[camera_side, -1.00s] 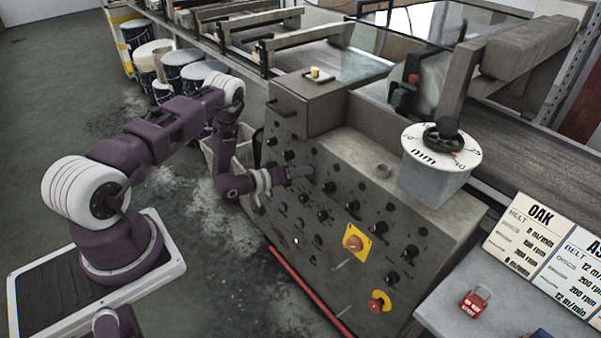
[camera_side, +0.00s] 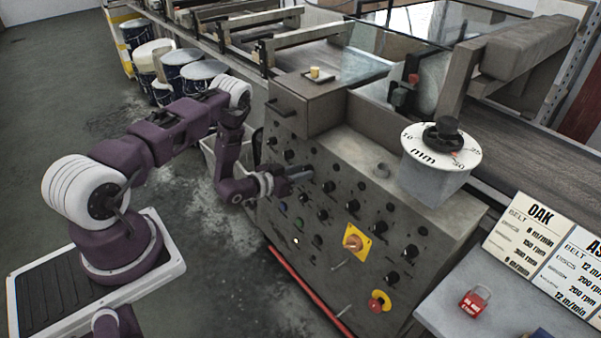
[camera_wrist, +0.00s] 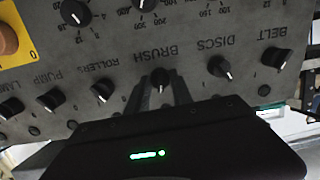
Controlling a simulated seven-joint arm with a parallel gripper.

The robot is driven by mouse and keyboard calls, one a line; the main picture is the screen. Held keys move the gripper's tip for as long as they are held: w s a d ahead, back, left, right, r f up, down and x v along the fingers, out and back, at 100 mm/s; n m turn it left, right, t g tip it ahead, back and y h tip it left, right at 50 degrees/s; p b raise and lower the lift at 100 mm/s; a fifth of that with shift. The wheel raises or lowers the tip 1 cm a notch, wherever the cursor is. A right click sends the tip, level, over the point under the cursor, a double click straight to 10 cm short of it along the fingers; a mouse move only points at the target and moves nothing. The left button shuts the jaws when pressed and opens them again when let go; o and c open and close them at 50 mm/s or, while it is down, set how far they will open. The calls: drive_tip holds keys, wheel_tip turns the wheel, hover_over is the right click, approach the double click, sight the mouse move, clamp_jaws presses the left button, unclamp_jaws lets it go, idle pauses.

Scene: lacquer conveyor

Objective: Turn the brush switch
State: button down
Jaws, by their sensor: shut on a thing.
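The brush switch (camera_wrist: 160,78) is a small black knob with a pale pointer line, beside the word BRUSH, which reads upside down in the wrist view. My gripper (camera_wrist: 161,92) has a finger on each side of this knob and is shut on it. In the side view my gripper (camera_side: 309,173) reaches the sloping panel from the left, its fingertips at the panel face. The knob itself is hidden there by the fingers.
The discs knob (camera_wrist: 220,67) and rollers knob (camera_wrist: 103,90) sit close on either side. The control cabinet (camera_side: 345,140) also carries a yellow-backed orange switch (camera_side: 353,241) and a red stop button (camera_side: 379,302). Floor between my base and the cabinet is clear.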

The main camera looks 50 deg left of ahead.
drive_tip(key=shift+m+y, duration=0.3)
drive_tip(key=shift+m, duration=1.4)
drive_tip(key=c, duration=1.1)
unclamp_jaws()
